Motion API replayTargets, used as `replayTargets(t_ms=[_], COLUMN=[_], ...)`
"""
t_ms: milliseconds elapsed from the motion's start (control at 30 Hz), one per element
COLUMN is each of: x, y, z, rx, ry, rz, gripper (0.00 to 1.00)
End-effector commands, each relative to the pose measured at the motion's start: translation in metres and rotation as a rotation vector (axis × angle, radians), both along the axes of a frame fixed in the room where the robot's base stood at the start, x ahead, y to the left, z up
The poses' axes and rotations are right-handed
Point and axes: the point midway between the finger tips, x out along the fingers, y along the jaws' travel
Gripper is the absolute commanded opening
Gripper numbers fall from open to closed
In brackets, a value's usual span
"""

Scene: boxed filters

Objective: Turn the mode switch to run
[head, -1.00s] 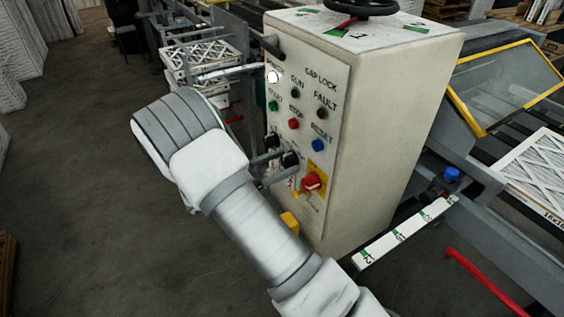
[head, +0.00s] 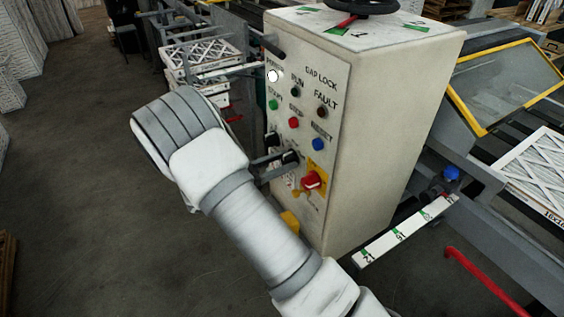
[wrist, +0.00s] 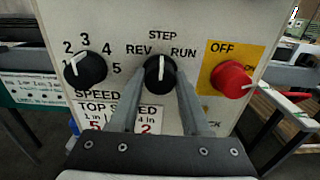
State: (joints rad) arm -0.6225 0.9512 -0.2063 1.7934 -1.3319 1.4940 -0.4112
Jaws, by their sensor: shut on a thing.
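The mode switch (wrist: 156,75) is a round black knob with a white pointer line, in the middle of the wrist view. Its labels read REV at left, STEP above and RUN (wrist: 184,52) at right. The pointer stands about upright, toward STEP. My gripper (wrist: 160,84) is shut on the knob, one finger on each side. In the head view the mode switch (head: 290,157) shows as a dark knob on the front of the cream control cabinet (head: 385,130), at the tips of my gripper (head: 283,163). My arm hides part of the panel's lower left.
Left of the switch is the black speed knob (wrist: 85,69). Right of it is the red OFF/ON knob (wrist: 231,79) on a yellow plate. Buttons, including a blue one (head: 318,145), sit above it. Open floor (head: 90,180) lies left of my arm.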

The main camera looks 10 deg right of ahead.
Motion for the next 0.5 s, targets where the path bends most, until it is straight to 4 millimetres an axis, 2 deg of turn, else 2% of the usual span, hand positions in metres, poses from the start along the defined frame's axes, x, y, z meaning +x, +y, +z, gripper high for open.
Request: replayTargets(t_ms=[233, 500], x=[0.0002, -0.0001], y=[0.0006, 0.0004], z=[-0.0025, -0.0034], rx=[0.035, 0.106], ry=[-0.113, -0.327], rz=[0.002, 0.001], gripper=[0.0, 0.0])
